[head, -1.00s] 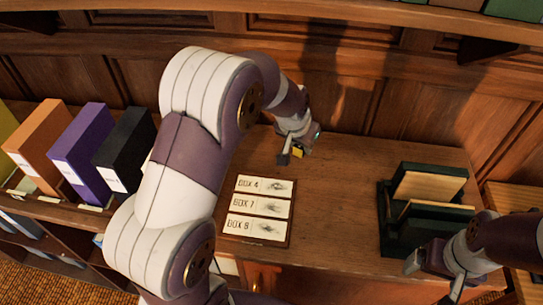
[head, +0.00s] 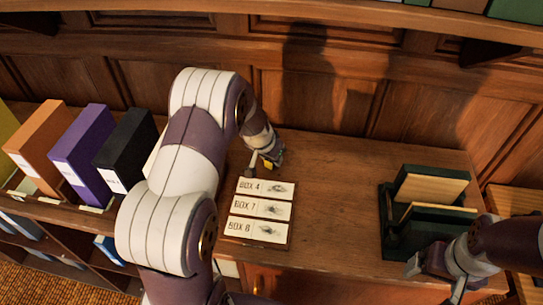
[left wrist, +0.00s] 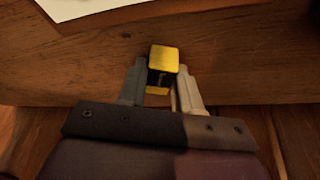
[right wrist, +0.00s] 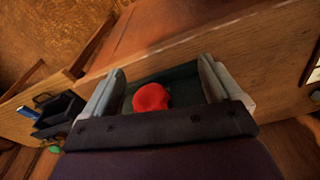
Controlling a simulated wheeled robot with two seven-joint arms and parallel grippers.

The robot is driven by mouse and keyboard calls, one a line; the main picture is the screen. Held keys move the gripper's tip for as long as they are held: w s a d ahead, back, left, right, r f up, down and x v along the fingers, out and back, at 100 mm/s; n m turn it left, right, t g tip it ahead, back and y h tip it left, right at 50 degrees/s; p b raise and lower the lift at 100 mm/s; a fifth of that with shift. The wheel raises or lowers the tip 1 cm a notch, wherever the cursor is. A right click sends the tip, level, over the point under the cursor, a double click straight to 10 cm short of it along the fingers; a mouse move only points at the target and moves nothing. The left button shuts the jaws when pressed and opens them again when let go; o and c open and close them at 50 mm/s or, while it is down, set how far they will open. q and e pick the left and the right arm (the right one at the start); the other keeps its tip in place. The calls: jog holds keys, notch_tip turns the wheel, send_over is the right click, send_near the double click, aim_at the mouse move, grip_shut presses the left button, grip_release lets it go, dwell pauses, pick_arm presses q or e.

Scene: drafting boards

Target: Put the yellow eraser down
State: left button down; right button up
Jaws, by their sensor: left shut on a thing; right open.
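The yellow eraser (left wrist: 163,59) has a dark lower part and sits between the fingers of my left gripper (left wrist: 160,85) in the left wrist view. That gripper is shut on it. In the head view my left gripper (head: 267,165) is over the wooden desk top (head: 340,180), just behind the board of box labels (head: 261,242). Only a bit of the eraser shows there. I cannot tell whether the eraser touches the desk. My right gripper (right wrist: 160,85) is open, and a red round thing (right wrist: 151,98) shows between its fingers in the right wrist view.
A dark green holder with wooden panels (head: 427,195) stands at the right of the desk. Orange, purple and black binders (head: 122,150) stand at the left. The desk between the label board and the green holder is clear. A panelled wall (head: 310,100) rises behind.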

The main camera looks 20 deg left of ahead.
pick_arm(q)
jog(key=c, duration=0.8)
grip_release()
jog(key=shift+r+p, duration=0.3)
jog(key=shift+r, duration=0.05)
jog(key=d+v, duration=0.1)
jog(key=v, duration=1)
jog(key=s+d+g, duration=0.1)
jog(key=s+d, duration=0.1)
jog(key=s, duration=0.4)
jog(key=s+d+f+n+g, duration=0.1)
jog(key=s+d, duration=0.1)
jog(key=s, duration=0.3)
jog(key=s+d+g, duration=0.1)
jog(key=s+d, duration=0.1)
jog(key=s, duration=0.4)
jog(key=shift+s+d+f+y, duration=0.3)
jog(key=shift+d+f, duration=0.05)
jog(key=shift+f, duration=0.05)
